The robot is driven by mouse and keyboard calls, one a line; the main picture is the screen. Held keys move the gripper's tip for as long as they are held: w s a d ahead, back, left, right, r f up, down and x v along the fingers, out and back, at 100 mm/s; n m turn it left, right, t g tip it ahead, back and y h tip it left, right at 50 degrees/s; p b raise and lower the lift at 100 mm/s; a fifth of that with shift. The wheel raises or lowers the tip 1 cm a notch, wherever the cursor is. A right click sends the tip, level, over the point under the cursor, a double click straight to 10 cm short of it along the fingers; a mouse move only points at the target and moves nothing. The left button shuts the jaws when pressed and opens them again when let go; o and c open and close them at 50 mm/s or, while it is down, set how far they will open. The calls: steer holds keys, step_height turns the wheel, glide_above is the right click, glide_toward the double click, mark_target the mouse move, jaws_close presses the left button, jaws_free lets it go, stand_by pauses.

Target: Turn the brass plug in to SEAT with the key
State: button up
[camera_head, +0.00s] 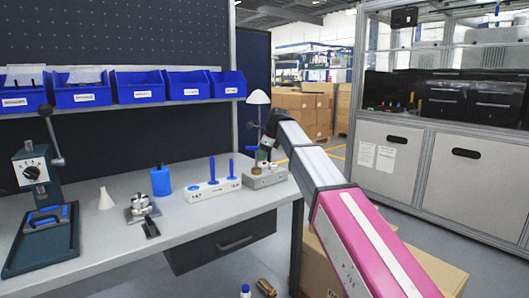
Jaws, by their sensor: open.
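A small grey metal housing (266,180) stands at the right end of the bench. A small fitting shows on its top, but it is too small to tell the brass plug or its SEAT mark. My gripper (263,158) is just above the housing, pointing down and open. I cannot tell whether it touches anything there. A white holder (208,191) to the left of the housing carries upright blue-handled tools (212,170), which look like keys. One taller blue handle (231,169) stands near the holder's right end.
A blue bottle (161,181), white cone (106,199), metal fixture (141,207) and lever press (38,180) stand farther left on the bench (180,227). A lamp (257,98) rises behind my gripper. Blue bins (137,86) line the shelf.

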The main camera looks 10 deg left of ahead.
jaws_close()
steer(key=shift+s+m+t, duration=0.1)
steer(key=shift+m+t, duration=0.2)
steer(key=shift+m, duration=0.6)
steer(key=shift+m+h, duration=0.3)
steer(key=shift+m, duration=0.3)
steer(key=shift+m+t+h, duration=0.4)
steer(key=shift+m+t, duration=0.2)
steer(key=shift+m, duration=0.7)
steer(key=shift+a, duration=0.1)
